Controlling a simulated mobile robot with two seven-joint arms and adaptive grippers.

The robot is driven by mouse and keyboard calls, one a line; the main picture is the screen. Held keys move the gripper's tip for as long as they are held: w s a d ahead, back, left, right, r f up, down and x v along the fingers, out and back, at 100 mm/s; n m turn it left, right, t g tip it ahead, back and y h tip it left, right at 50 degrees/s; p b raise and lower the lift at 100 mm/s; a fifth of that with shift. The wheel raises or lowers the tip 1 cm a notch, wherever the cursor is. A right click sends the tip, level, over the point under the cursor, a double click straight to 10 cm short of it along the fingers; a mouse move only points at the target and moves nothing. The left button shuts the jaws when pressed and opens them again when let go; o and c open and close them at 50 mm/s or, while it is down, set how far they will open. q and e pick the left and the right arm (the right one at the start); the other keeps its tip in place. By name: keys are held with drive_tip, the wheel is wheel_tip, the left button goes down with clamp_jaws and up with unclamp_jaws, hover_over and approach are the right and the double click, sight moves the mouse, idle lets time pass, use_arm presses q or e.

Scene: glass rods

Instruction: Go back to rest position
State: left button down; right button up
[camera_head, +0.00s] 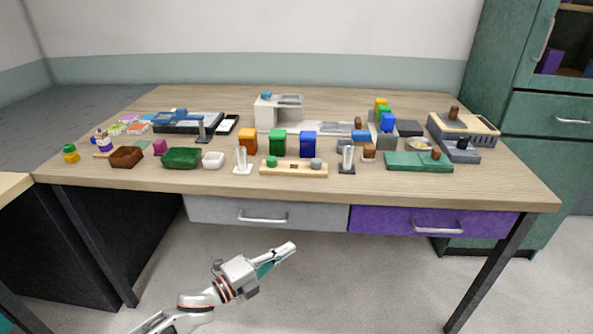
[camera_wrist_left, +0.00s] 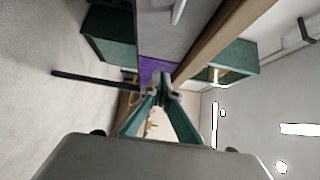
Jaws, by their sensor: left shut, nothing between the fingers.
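My left gripper (camera_head: 287,250) is in the head view, low in front of the table and below its top. It is shut and empty. It points to the upper right of the picture. In the left wrist view its two teal fingers (camera_wrist_left: 163,88) meet at the tips, with nothing between them. My right gripper is in neither view.
The wooden table (camera_head: 400,190) carries many small items, among them a green tray (camera_head: 182,157) and a wooden block with knobs (camera_head: 293,169). Grey (camera_head: 300,216) and purple (camera_head: 385,220) drawers sit under it, both closed. A green cabinet (camera_head: 540,150) stands at right. The floor around my left gripper is clear.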

use_arm(q)
drive_tip(key=s+a+f+n+y+p, duration=0.2)
drive_tip(key=s+a+n, duration=0.3)
drive_tip(key=s+n, duration=0.3)
drive_tip(key=s+a+f+n+y+p, duration=0.2)
drive_tip(key=s+a+f+n+y, duration=0.3)
drive_tip(key=s+n, duration=0.3)
drive_tip(key=s+a+f+n+g+y+p, duration=0.1)
drive_tip(key=s+a+f+n+y, duration=0.3)
drive_tip(key=s, duration=1.1)
drive_tip(key=a+n+p, duration=0.1)
drive_tip(key=a+n, duration=0.1)
drive_tip(key=n, duration=0.1)
drive_tip(key=shift+a+n, duration=0.3)
drive_tip(key=shift+n, duration=0.1)
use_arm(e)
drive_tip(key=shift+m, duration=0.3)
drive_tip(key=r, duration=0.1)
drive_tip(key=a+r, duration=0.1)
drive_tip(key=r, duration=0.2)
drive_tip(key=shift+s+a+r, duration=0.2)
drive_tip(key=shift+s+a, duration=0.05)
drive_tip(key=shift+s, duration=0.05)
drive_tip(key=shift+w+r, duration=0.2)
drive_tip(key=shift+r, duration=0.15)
